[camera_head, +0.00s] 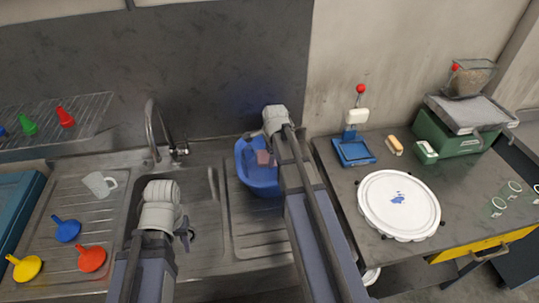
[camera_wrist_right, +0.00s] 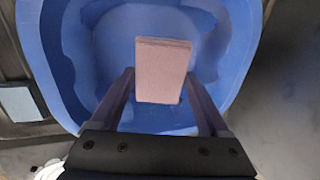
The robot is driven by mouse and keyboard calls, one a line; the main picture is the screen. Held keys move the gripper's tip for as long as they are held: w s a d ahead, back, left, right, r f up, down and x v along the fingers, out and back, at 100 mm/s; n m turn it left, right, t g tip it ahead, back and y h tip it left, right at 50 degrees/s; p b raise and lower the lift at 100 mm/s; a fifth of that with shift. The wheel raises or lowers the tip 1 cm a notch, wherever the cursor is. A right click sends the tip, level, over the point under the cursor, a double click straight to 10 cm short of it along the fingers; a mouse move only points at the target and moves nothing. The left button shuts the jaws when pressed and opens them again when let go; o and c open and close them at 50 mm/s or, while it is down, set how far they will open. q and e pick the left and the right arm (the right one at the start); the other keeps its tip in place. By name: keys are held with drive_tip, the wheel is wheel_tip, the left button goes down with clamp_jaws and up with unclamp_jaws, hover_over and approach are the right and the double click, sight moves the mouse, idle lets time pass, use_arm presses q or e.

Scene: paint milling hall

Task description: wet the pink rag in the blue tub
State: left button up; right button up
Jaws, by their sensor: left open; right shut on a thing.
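The blue tub (camera_head: 256,181) stands on the right drainboard of the sink unit, partly hidden by my right arm. The pink rag (camera_head: 263,158) shows over the tub in the head view. In the right wrist view the rag (camera_wrist_right: 163,70) is a flat folded block between the fingers, with the tub (camera_wrist_right: 75,35) around and below it. My right gripper (camera_wrist_right: 163,98) is shut on the rag. Whether the rag touches water cannot be told. My left gripper (camera_head: 184,240) is over the sink basin, open and empty.
A tap (camera_head: 152,130) rises behind the basin. The right bench holds a white lid (camera_head: 399,206), a blue-based press (camera_head: 354,150) and a green scale (camera_head: 450,135).

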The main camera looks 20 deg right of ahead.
drive_tip(key=shift+r, duration=0.15)
idle(0.4)
wheel_tip(320, 180, up, 8)
drive_tip(key=p, duration=0.7)
drive_tip(key=shift+f+p, duration=0.25)
drive_tip(key=shift+p, duration=0.1)
idle(1.9)
wheel_tip(320, 180, up, 4)
drive_tip(key=p, duration=0.4)
idle(0.4)
wheel_tip(320, 180, down, 15)
drive_tip(key=b, duration=1.4)
drive_tip(key=shift+r+b, duration=0.15)
drive_tip(key=shift+b, duration=0.15)
drive_tip(key=shift+r, duration=0.1)
